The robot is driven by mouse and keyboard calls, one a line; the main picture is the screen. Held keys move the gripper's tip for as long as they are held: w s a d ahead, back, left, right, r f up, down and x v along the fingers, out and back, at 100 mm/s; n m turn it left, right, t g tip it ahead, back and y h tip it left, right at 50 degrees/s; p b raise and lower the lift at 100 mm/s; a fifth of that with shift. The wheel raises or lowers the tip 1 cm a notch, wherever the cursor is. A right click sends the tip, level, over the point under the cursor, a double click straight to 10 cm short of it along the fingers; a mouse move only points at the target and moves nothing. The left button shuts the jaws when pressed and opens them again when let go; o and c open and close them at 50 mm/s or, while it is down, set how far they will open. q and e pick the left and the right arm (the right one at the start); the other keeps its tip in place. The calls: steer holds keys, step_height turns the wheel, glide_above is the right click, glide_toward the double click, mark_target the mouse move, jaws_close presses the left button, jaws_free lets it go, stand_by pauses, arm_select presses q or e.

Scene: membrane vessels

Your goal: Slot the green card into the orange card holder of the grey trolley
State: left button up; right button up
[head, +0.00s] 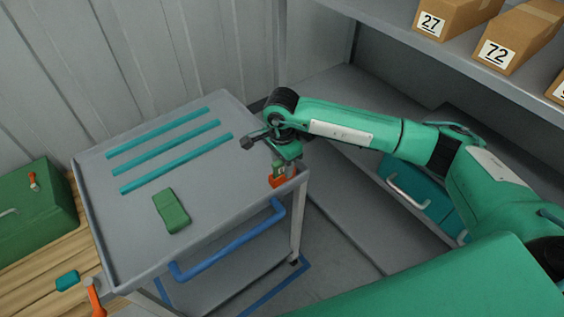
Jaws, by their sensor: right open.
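The grey trolley (225,185) stands left of centre. Its orange card holder (276,182) is at the right corner of the top, by the edge. The small green card (279,169) shows upright at the holder, with its lower part apparently inside the holder's opening; I cannot tell how deep it sits. My right gripper (284,160) is open and points down just above the card and holder, its fingers close around or beside the card's top. The wrist partly hides this spot. My left gripper is out of view.
A green block (171,211) and several teal strips (165,150) lie on the trolley top. A blue handle (228,243) runs along its front. A green case (35,212) stands at left on wooden slats. Shelves with numbered boxes (509,48) are at upper right.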

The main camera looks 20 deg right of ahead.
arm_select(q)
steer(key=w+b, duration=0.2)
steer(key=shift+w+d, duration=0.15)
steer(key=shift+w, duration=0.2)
arm_select(e)
step_height(320, 180, up, 14)
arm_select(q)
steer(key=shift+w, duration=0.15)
arm_select(e)
steer(key=shift+f, duration=0.1)
